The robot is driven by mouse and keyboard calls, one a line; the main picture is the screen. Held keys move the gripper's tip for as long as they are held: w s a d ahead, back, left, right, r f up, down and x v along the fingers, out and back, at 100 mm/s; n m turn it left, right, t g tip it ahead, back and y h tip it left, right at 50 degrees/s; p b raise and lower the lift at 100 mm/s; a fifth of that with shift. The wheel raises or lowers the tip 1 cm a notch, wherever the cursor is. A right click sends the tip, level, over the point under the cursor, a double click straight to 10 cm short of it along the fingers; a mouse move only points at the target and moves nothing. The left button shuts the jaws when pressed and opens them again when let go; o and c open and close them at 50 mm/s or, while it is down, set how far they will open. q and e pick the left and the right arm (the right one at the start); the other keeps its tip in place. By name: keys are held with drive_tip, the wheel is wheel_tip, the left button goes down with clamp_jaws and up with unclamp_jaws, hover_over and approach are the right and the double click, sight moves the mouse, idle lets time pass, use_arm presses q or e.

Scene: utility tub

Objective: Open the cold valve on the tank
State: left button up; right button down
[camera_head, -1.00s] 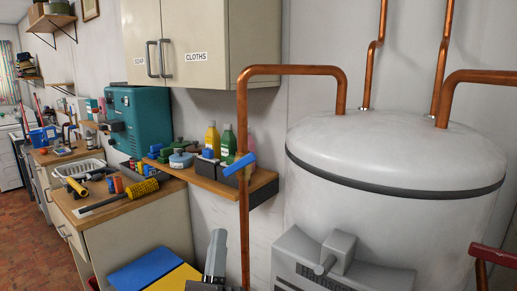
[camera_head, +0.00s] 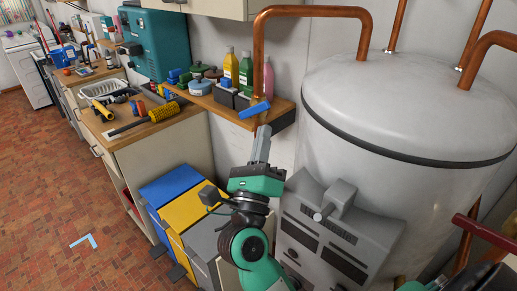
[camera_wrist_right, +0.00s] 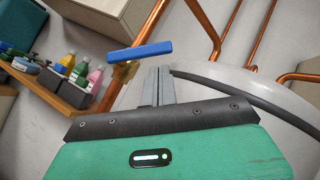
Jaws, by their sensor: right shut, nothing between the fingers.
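The blue lever (camera_head: 255,109) of the cold valve sits on a vertical copper pipe (camera_head: 259,60) left of the white tank (camera_head: 410,105). It lies crosswise to the pipe, slightly tilted. In the right wrist view the blue lever (camera_wrist_right: 140,51) shows above its brass valve body (camera_wrist_right: 122,73). My right gripper (camera_head: 264,130) is shut and empty, its fingers pointing up just below the lever and covering the pipe there. In the wrist view its fingertips (camera_wrist_right: 158,70) are just below the lever's right part; I cannot tell whether they touch. My left gripper is not in view.
A wooden shelf (camera_head: 235,107) with several bottles is behind the lever. A grey box unit (camera_head: 340,230) is on the tank's front. A red lever (camera_head: 487,231) is at the right edge. Blue and yellow bins (camera_head: 185,210) stand lower left; the floor beyond is mostly clear.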

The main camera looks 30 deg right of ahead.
sight(263, 107)
drive_tip(key=shift+p+x, duration=0.35)
drive_tip(key=shift+x, duration=0.8)
drive_tip(key=shift+r, duration=0.1)
drive_tip(key=r+p, duration=0.2)
drive_tip(key=p, duration=0.1)
drive_tip(key=shift+w+a+r, duration=0.15)
drive_tip(key=shift+w+r, duration=0.2)
drive_tip(key=shift+f, duration=0.1)
